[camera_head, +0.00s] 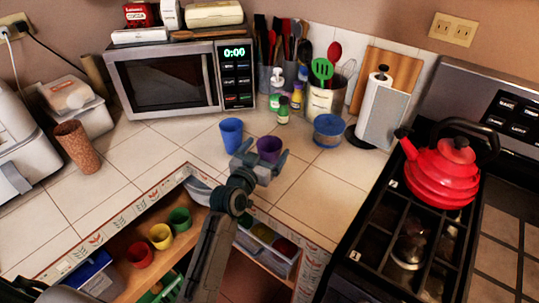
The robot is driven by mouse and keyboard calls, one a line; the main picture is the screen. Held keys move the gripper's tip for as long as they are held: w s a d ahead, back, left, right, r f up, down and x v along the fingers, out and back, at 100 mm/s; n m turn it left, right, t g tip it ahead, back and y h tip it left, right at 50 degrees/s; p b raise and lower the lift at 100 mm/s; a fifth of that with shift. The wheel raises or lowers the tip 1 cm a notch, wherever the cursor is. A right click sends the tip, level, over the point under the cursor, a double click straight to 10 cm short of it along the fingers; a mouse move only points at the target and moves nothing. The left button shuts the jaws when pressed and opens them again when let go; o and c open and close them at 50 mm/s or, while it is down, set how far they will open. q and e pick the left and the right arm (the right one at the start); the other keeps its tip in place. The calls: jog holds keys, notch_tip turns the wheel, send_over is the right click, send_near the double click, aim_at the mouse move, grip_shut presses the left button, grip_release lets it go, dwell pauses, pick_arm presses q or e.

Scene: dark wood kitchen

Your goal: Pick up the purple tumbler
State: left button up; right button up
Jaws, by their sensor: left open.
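The purple tumbler (269,147) stands on the tiled counter, right of a blue tumbler (231,131). My left gripper (261,156) is open just in front of the purple tumbler. One finger shows to the left of it and the other to its right. The gripper hides the lower part of the tumbler, and I cannot tell whether they touch. My right gripper is not in view.
A blue-lidded container (328,128) and a paper towel holder (379,108) stand to the right. A microwave (160,83) is behind. Below the counter edge, an open shelf holds red, yellow and green cups (161,236). A red kettle (440,175) sits on the stove.

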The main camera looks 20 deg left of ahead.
pick_arm(q)
jog(key=shift+w+d+f, duration=0.1)
jog(key=shift+w, duration=0.6)
jog(key=shift+c, duration=1.3)
jog(key=c, duration=1)
jog(key=shift+c, duration=0.2)
